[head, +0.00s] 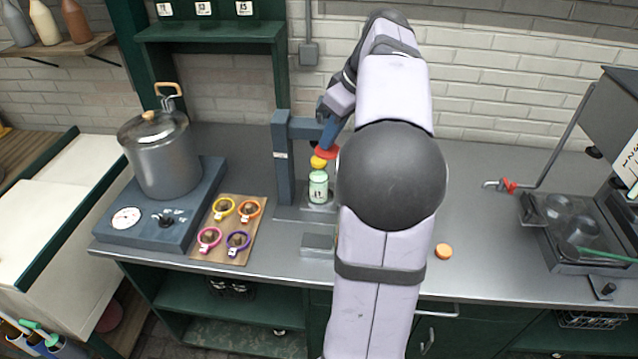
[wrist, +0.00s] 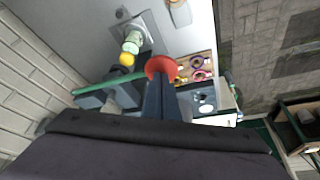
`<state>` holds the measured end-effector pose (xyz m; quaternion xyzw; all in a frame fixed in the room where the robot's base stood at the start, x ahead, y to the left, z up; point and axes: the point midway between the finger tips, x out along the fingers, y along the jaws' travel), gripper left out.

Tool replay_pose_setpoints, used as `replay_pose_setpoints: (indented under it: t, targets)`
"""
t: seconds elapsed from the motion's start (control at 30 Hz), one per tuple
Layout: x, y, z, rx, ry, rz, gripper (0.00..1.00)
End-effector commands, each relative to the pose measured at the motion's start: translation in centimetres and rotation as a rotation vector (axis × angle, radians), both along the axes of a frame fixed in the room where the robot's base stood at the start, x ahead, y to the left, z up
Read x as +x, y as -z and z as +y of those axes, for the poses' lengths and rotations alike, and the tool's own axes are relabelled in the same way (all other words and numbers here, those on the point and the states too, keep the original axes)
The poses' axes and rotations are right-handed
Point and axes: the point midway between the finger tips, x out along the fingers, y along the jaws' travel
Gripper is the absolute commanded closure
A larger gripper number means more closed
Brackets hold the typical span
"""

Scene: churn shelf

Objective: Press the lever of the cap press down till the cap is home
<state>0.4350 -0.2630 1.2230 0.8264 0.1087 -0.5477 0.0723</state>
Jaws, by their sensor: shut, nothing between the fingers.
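The cap press (head: 284,165) is a blue-grey column with an arm reaching right, on the steel counter. A pale green jar (head: 318,188) stands upright on its base; it also shows in the wrist view (wrist: 132,42). A yellow round piece (head: 318,162) is just above the jar; I cannot tell whether it touches. A red round knob (head: 327,152), seemingly the lever's end, is above and right of the yellow piece. My gripper (head: 328,142) is shut and empty, its tips at the red knob.
Left of the press, a board (head: 229,256) holds several coloured rings, beside a pot (head: 160,155) on a blue-grey burner unit (head: 160,212). An orange disc (head: 444,251) lies on clear counter to the right. A wall shelf (head: 210,32) is behind. My arm covers the middle.

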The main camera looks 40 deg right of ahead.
Motion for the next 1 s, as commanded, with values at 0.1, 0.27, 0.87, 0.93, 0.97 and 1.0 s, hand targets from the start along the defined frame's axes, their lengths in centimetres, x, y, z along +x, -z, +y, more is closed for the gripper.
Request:
replay_pose_setpoints:
  t: [0.1, 0.27, 0.87, 0.93, 0.97, 1.0]
  targets:
    - [-0.1, 0.7, 0.0, 0.001, 0.000, 0.001, 1.00]
    - [-0.1, 1.5, 0.1, 0.001, 0.000, 0.001, 1.00]
    - [-0.1, 2.2, 0.1, 0.002, 0.000, 0.003, 1.00]
    - [-0.1, 2.6, 0.1, 0.002, 0.000, 0.003, 1.00]
    - [-0.2, 2.7, 0.1, 0.001, 0.001, 0.002, 1.00]
    - [-0.2, 2.9, 0.1, 0.001, 0.001, 0.002, 1.00]
